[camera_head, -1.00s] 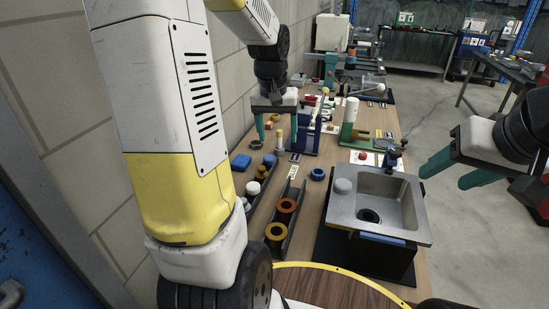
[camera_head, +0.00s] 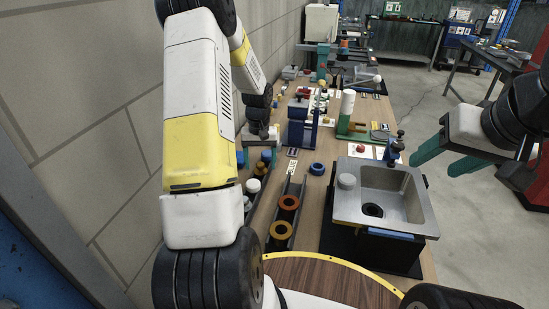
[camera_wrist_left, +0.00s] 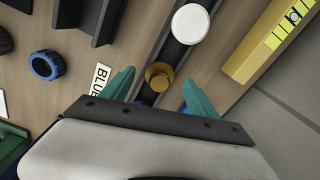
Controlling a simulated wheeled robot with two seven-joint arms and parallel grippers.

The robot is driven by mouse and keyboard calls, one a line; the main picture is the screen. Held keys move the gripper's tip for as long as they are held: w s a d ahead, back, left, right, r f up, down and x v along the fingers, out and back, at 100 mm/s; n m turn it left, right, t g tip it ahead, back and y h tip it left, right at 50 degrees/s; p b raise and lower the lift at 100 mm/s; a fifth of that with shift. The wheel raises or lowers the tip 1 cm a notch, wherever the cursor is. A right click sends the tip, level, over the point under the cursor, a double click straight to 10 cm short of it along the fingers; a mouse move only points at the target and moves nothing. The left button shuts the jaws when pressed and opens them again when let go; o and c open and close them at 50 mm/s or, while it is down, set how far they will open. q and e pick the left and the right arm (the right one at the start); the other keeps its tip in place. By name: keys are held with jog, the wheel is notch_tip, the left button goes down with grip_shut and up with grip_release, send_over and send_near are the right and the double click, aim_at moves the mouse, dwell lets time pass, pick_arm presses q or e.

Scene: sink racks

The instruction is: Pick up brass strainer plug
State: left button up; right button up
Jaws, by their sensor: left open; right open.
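The brass strainer plug (camera_wrist_left: 158,76) stands in a dark rack channel, between a white plug (camera_wrist_left: 190,24) and a blue item largely hidden by my gripper. In the head view the plug (camera_head: 261,170) shows just below my left gripper (camera_head: 257,158). In the left wrist view my left gripper (camera_wrist_left: 158,80) is open. Its teal fingers are on either side of the plug, and I see a gap on both sides. My right gripper (camera_head: 432,165) is open and empty, in the air right of the sink.
A blue ring (camera_head: 317,169) lies on the table. A yellow level (camera_wrist_left: 262,45) lies near the rack.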

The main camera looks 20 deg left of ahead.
pick_arm(q)
jog(key=shift+f, duration=0.6)
jog(key=c, duration=1.5)
